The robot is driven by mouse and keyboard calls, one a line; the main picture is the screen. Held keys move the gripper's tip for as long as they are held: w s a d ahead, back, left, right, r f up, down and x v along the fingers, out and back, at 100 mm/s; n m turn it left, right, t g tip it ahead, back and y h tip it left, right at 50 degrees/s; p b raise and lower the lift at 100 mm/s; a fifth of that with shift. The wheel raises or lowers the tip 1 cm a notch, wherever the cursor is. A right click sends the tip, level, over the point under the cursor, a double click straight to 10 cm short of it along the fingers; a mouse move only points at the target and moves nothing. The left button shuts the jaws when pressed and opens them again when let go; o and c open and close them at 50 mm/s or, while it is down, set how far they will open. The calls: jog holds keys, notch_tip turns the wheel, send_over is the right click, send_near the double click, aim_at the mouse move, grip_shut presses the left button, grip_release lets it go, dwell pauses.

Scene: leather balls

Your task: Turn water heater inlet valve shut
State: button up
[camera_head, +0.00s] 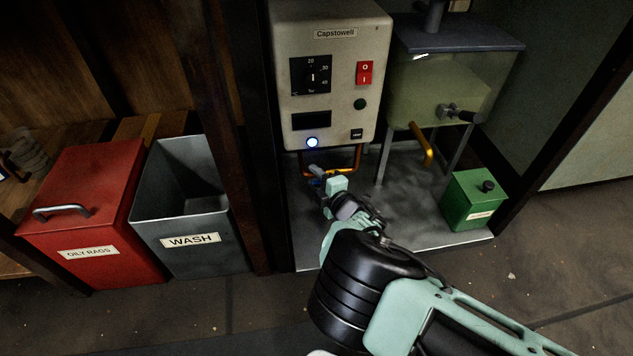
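The water heater (333,75) is a pale box labelled "Capstowell" with a dial, a red switch and a lit blue lamp. Copper piping (347,160) runs beneath it. A small blue part (316,170), apparently the inlet valve handle, shows on the pipe at the lower left of the heater. My gripper (325,180) is right at this part, reaching up from the lower right. My gripper and wrist hide much of the pipe and valve. I cannot tell whether the fingers touch the handle or are closed on it.
A tank (445,85) on legs with a copper spout stands right of the heater. A green box (474,201) sits on the metal tray (440,232). A grey "WASH" bin (190,240) and red "OILY RAGS" bin (85,215) stand left, past a dark post (232,130).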

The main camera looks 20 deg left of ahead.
grip_shut()
jog(key=shift+r, duration=0.1)
jog(key=w+d+r+m+t+y+p, duration=0.1)
jog(key=d+r+m+t+p, duration=0.1)
jog(key=m, duration=0.7)
jog(key=w+d+r+m+t+y+p, duration=0.1)
jog(key=w+d+r+m+t+p, duration=0.1)
jog(key=m, duration=0.7)
jog(key=shift+d+r+t, duration=0.4)
jog(key=shift+r+t, duration=0.25)
jog(key=shift+t, duration=0.65)
jog(key=shift+m, duration=0.4)
